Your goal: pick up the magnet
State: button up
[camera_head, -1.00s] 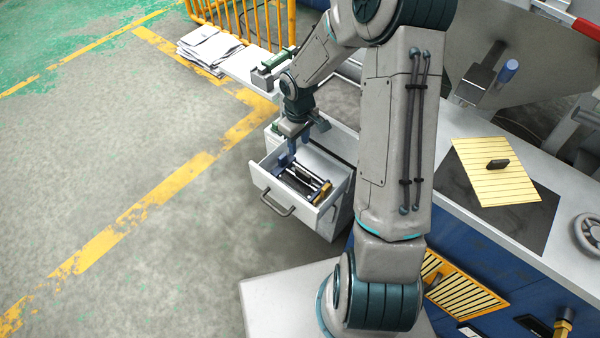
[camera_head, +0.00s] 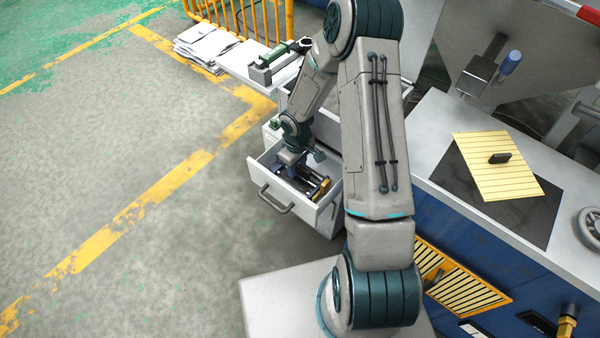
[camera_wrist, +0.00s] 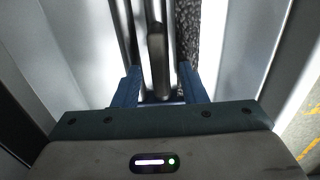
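My gripper (camera_head: 290,166) reaches down into the open white drawer (camera_head: 270,178). In the wrist view its two blue fingers (camera_wrist: 160,88) stand apart, open. Shiny metal rods (camera_wrist: 127,40) run up the picture ahead of and between them. A dark elongated piece (camera_wrist: 157,50) lies over the rods, in line with the gap between the fingers. I cannot tell whether it is the magnet, or whether the fingers touch anything. The drawer also holds a brass-coloured part (camera_head: 321,188) at its right. My gripper and arm hide part of the contents in the head view.
The drawer walls stand close around my gripper. A green and grey device (camera_head: 277,62) sits on a white surface behind the arm. The bench at right holds a yellow slatted plate (camera_head: 494,180) with a small black block (camera_head: 499,158) on it. Floor at left is clear.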

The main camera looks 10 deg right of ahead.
jog(key=shift+f, duration=0.1)
jog(key=shift+c, duration=0.4)
grip_shut()
